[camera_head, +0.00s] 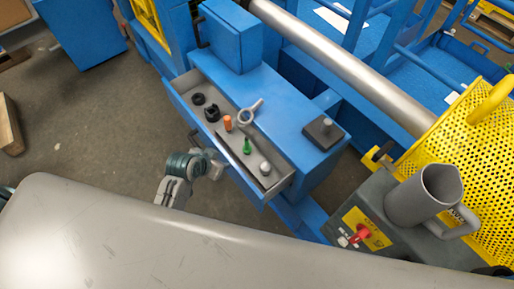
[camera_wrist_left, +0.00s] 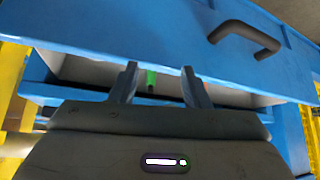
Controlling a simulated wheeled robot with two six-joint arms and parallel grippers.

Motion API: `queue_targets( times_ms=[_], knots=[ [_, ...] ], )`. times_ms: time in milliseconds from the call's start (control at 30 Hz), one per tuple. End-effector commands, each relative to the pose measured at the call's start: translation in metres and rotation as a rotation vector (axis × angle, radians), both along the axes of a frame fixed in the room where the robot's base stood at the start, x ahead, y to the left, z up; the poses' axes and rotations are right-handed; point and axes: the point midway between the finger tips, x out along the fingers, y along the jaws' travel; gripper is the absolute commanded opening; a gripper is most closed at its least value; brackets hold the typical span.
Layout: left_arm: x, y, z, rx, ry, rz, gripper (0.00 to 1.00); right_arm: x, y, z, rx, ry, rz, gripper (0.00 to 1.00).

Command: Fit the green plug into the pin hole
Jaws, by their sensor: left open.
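The green plug (camera_head: 247,146) stands in the open grey drawer (camera_head: 283,176) of the blue cabinet. In the left wrist view the green plug (camera_wrist_left: 151,78) shows small between and beyond my two fingers. My left gripper (camera_head: 215,165) is just outside the drawer's front side, to the left of the plug and apart from it. Its fingers (camera_wrist_left: 160,72) are open with nothing between them. I cannot make out which opening is the pin hole. My right gripper is not in view.
The drawer's black handle (camera_wrist_left: 245,38) juts out. A dark plate with a knob (camera_head: 324,132) lies on the cabinet top. A grey jug (camera_head: 420,198) stands right.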

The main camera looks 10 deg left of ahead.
Motion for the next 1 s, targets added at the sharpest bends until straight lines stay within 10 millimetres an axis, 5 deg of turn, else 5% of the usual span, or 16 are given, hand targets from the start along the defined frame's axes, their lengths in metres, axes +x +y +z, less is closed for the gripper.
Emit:
queue_targets(
  times_ms=[33, 367, 1000],
  knots=[
    [0.002, -0.003, 0.015, -0.002, -0.017, -0.012, 0.42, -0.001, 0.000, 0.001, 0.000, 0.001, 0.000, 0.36],
    [0.058, -0.022, 0.024, -0.040, -0.146, -0.089, 0.42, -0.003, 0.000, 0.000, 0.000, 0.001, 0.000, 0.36],
    [0.105, -0.043, -0.025, -0.043, -0.156, -0.093, 0.42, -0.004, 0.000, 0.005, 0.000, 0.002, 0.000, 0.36]
  ],
)
